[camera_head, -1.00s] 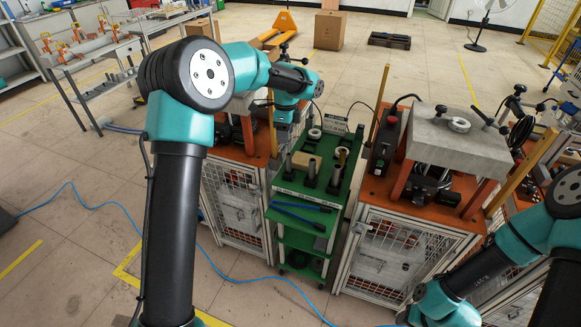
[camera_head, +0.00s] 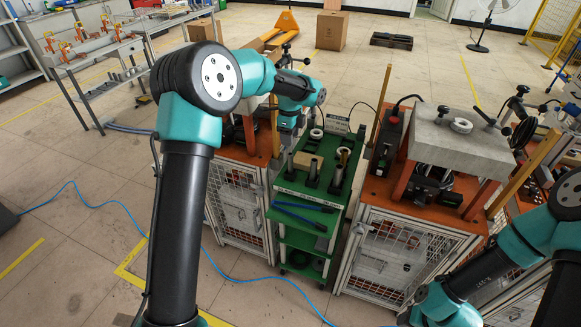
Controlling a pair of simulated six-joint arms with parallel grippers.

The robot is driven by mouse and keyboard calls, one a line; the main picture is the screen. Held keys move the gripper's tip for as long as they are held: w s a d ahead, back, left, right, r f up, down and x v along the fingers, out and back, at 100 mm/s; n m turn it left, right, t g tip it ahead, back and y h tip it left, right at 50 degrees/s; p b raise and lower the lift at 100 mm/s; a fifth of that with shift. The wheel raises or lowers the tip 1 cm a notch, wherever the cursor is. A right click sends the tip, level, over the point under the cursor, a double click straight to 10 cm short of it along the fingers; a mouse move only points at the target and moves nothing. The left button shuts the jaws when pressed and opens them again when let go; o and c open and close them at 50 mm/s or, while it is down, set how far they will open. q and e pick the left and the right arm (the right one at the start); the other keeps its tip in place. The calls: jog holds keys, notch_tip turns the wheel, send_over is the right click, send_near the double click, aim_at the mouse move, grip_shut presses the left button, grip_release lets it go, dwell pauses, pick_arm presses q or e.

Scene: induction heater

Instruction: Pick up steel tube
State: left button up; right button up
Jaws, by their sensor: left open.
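Steel tubes stand upright on the green cart (camera_head: 316,212). One grey tube (camera_head: 313,172) is near the middle of its top, and another (camera_head: 337,178) stands just to its right. My left gripper (camera_head: 287,148) points down over the cart's left edge, to the left of and behind these tubes. It is open and I see nothing held in it. Its fingers are small and partly lost against the orange stand behind. My right arm shows at the lower right, but its gripper is out of view.
The cart also bears a tan block (camera_head: 307,161), light rings (camera_head: 316,133) and blue-handled pliers (camera_head: 302,211). Orange-topped cabinets flank the cart; the right one (camera_head: 385,192) bears a grey press-like fixture (camera_head: 455,138). A blue hose (camera_head: 240,281) lies on the floor.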

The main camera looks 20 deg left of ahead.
aim_at(290, 160)
pick_arm(q)
notch_tip(290, 160, down, 6)
jog(key=shift+f, duration=0.1)
dwell(0.4)
jog(key=shift+d+f, duration=0.1)
jog(key=shift+f, duration=2.5)
grip_shut()
